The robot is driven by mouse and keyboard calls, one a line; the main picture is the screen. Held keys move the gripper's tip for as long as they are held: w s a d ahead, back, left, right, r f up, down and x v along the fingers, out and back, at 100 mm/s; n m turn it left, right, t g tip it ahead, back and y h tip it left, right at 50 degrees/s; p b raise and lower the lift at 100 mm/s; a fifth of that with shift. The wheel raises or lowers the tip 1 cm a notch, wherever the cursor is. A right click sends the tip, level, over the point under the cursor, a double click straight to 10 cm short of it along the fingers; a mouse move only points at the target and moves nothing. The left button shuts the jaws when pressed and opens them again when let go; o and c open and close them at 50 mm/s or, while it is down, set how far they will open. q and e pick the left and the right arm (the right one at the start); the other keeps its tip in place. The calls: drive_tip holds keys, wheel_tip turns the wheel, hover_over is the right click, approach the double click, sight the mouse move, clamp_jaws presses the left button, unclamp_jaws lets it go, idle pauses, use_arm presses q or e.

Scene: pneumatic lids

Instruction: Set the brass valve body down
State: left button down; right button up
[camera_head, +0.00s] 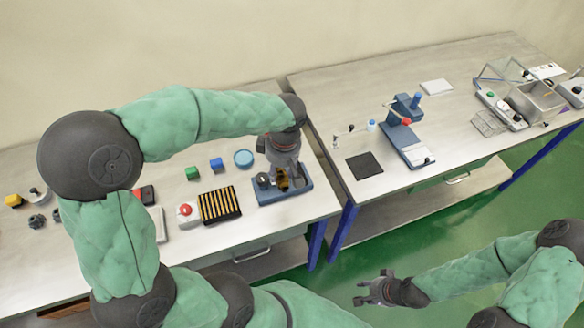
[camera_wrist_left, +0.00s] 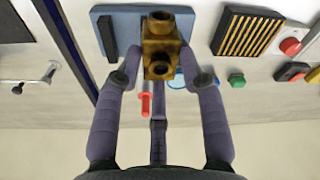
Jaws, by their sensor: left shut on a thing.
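The brass valve body (camera_head: 281,184) is a blocky golden piece with round ports; it shows clearly in the left wrist view (camera_wrist_left: 164,45). My left gripper (camera_head: 284,170) points down at the near edge of the left bench and is shut on the valve body, with a finger on each side of it (camera_wrist_left: 162,80). The valve body is over a blue fixture plate (camera_head: 296,192), which also shows in the left wrist view (camera_wrist_left: 118,32). I cannot tell whether it touches the plate. My right gripper (camera_head: 366,290) is empty over the green floor, its fingers apart.
A black slatted tray (camera_head: 220,205) and a red button box (camera_head: 187,214) are left of the plate. A green block (camera_head: 193,174), a blue block (camera_head: 216,164) and a blue round dish (camera_head: 243,158) lie behind. The right bench holds a blue press (camera_head: 405,130) and dark mat (camera_head: 364,166).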

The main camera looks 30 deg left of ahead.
use_arm(q)
drive_tip(key=w+f, duration=0.2)
drive_tip(key=w+a+f, duration=0.1)
drive_tip(key=w+f, duration=0.1)
drive_tip(key=w, duration=0.1)
drive_tip(key=w+f, duration=0.2)
drive_tip(key=shift+w+a+f+b, duration=0.25)
drive_tip(key=shift+w+f+b, duration=0.05)
drive_tip(key=shift+f+b, duration=0.1)
drive_tip(key=shift+w+f, duration=0.15)
drive_tip(key=shift+f, duration=1.6)
drive_tip(key=shift+f+b, duration=0.1)
drive_tip(key=shift+b, duration=0.25)
drive_tip(key=shift+f, duration=0.1)
drive_tip(key=c, duration=0.7)
unclamp_jaws()
drive_tip(key=shift+c, duration=0.2)
drive_tip(key=shift+r, duration=0.2)
